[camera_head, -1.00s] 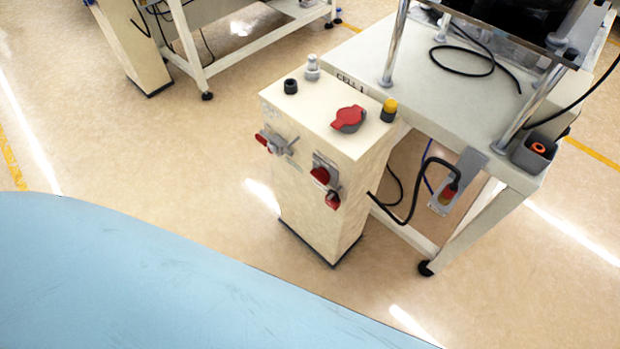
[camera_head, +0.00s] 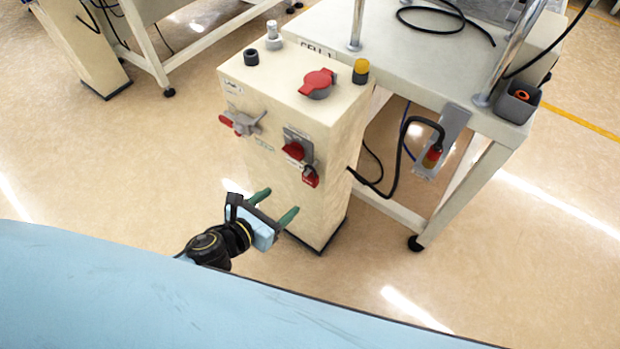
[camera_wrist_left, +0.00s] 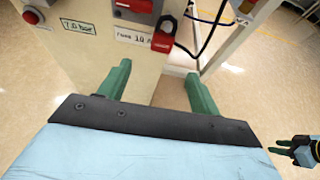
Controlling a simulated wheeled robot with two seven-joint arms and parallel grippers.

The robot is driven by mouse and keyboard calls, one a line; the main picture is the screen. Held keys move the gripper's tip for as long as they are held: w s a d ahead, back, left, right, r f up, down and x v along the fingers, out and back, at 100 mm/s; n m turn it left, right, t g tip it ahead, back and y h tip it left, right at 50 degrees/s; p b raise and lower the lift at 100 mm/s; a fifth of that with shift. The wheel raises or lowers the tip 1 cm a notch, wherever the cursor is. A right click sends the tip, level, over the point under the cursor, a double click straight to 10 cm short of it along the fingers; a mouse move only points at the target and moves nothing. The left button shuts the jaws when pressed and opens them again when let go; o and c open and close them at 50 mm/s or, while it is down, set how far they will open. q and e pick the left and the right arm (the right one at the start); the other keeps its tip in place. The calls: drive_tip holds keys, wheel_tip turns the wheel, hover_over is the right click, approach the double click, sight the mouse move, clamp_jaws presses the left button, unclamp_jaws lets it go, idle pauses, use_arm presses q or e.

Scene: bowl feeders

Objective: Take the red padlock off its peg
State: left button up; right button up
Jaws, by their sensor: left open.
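The red padlock (camera_head: 311,177) hangs on the front of the cream cabinet, just below a red rotary switch (camera_head: 294,151) on a grey plate. It also shows in the left wrist view (camera_wrist_left: 162,42), beyond my fingers. My left gripper (camera_head: 282,200) is open and empty, in front of the cabinet and lower than the padlock, apart from it. Its two green fingers point toward the cabinet in the left wrist view (camera_wrist_left: 158,70). My right gripper (camera_wrist_left: 286,148) shows small at the right edge of that view; its opening is unclear. The peg itself is too small to make out.
The cream cabinet (camera_head: 260,165) carries a grey valve with a red part (camera_head: 240,122) left of the switch. A red knob (camera_head: 317,84) and yellow button (camera_head: 360,71) are on top. A black cable (camera_head: 405,150) loops at right beside the table. Floor left of the cabinet is clear.

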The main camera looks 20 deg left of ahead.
sight(308, 180)
use_arm(q)
drive_tip(key=b+x, duration=0.1)
drive_tip(key=x, duration=0.6)
drive_tip(key=shift+w+d+b, duration=0.1)
drive_tip(key=shift+w+b, duration=0.2)
drive_tip(key=shift+b, duration=0.05)
drive_tip(key=x, duration=0.1)
drive_tip(key=b+x, duration=0.1)
drive_tip(key=x, duration=0.3)
drive_tip(key=shift+w+d+r+b, duration=0.1)
drive_tip(key=shift+d+r+b, duration=0.1)
drive_tip(key=shift+r+b, duration=0.2)
drive_tip(key=shift+w+d+f, duration=0.1)
drive_tip(key=shift+w, duration=0.1)
use_arm(e)
drive_tip(key=w+a+r, duration=0.3)
drive_tip(key=w+r, duration=0.2)
drive_tip(key=r, duration=0.3)
drive_tip(key=shift+a+t, duration=0.15)
drive_tip(key=shift+t, duration=0.25)
use_arm(q)
drive_tip(key=c, duration=1.1)
drive_tip(key=shift+r, duration=0.25)
use_arm(e)
drive_tip(key=shift+f, duration=0.1)
